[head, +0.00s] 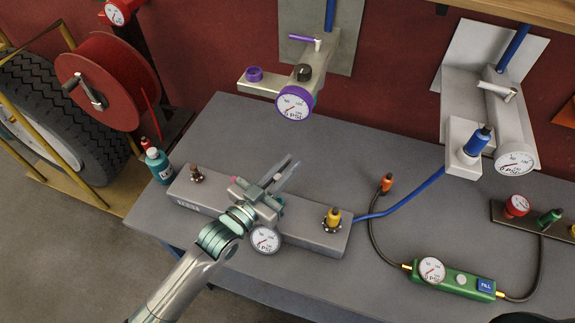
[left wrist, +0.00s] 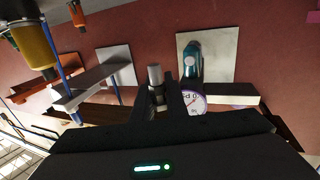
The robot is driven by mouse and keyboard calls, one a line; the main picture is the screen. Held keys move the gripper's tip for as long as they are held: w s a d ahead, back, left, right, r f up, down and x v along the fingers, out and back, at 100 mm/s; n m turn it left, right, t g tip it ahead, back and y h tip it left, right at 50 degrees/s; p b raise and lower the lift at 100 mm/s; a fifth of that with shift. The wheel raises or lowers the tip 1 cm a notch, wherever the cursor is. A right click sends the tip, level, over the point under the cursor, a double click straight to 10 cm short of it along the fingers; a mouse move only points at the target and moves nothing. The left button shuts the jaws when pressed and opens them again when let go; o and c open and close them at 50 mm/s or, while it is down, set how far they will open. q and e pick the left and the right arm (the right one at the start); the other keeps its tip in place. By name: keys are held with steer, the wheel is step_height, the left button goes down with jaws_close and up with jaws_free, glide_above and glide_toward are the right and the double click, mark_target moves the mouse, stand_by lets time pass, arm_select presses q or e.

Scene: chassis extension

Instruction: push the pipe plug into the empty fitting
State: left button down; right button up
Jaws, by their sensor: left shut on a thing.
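My left gripper (head: 285,176) is over the middle of a long grey block (head: 300,228) on the table. It is shut on a small silver-grey cylinder, which I take for the pipe plug (left wrist: 155,75), between the fingers in the left wrist view. In the head view the held plug is small and partly hidden by the fingers. A brown metal fitting (head: 197,174) stands at the block's left end, apart from the gripper; I cannot tell if it is empty. A yellow plug (head: 333,216) sits at the right end. My right gripper is not in view.
A gauge (head: 264,240) sits at the block's front, close to my left wrist. A purple-ringed gauge (head: 295,103) and a blue-plugged fixture (head: 478,141) stand behind. A blue hose, an orange-tipped cable and a green inflator (head: 455,281) lie right. Table left front is clear.

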arm_select(q)
steer(key=shift+f+b, duration=1.35)
steer(key=shift+f, duration=1.2)
steer(key=shift+f+b, duration=0.15)
steer(key=shift+b, duration=0.2)
steer(key=shift+p, duration=0.4)
